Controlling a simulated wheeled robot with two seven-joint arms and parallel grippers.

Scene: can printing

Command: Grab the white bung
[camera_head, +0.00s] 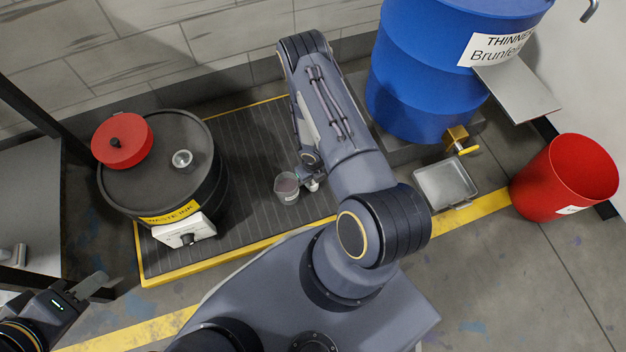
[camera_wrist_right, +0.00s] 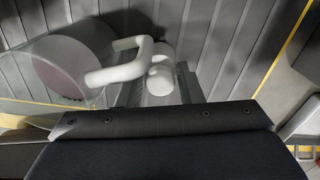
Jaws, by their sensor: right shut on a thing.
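A small whitish round piece (camera_head: 182,158), which looks like the white bung, sits on top of the black waste ink drum (camera_head: 165,180). My right gripper (camera_head: 311,183) is shut on the white handle (camera_wrist_right: 120,73) of a clear jug (camera_head: 287,188). The jug has a dull pinkish disc-like area inside, also seen in the right wrist view (camera_wrist_right: 70,65). It is held to the right of the drum, above the ribbed platform. My left gripper (camera_head: 98,286) is at the lower left, apart from the drum; whether its fingers are parted is unclear.
A red round lid-like container (camera_head: 122,140) sits on the drum's left side. A white box (camera_head: 184,231) is at the drum's front. The ribbed platform (camera_head: 250,145) has yellow edges. A blue thinner drum (camera_head: 420,75), metal tray (camera_head: 446,185) and red bin (camera_head: 563,180) stand right.

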